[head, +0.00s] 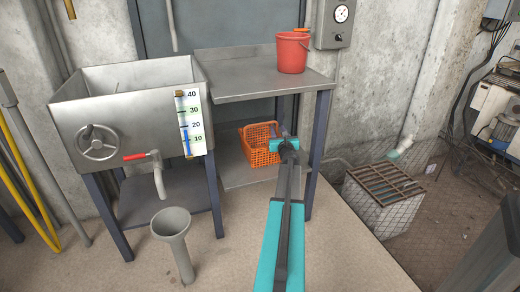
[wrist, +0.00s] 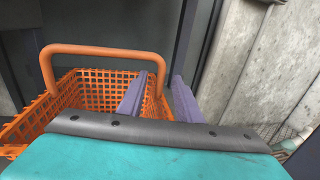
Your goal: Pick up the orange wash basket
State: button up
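The orange wash basket (head: 259,150) sits on the lower shelf of the metal table in the head view, partly hidden by my arm. In the wrist view the lattice basket (wrist: 95,92) fills the left and middle, its loop handle raised. My gripper (wrist: 159,82) has its two fingers apart. The right side of the basket, with the right leg of the handle, shows between the fingers. Contact cannot be seen. In the head view my gripper (head: 284,134) is at the basket's right side, its fingers hard to make out.
The table top (head: 262,84) lies above the basket and carries a red bucket (head: 292,53). A table leg (head: 319,140) stands right of my arm. A steel tank (head: 125,110) with a scale and tap stands left, above a grey funnel (head: 173,237). A wire-mesh crate (head: 383,197) stands right.

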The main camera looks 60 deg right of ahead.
grip_shut()
dwell(1.4)
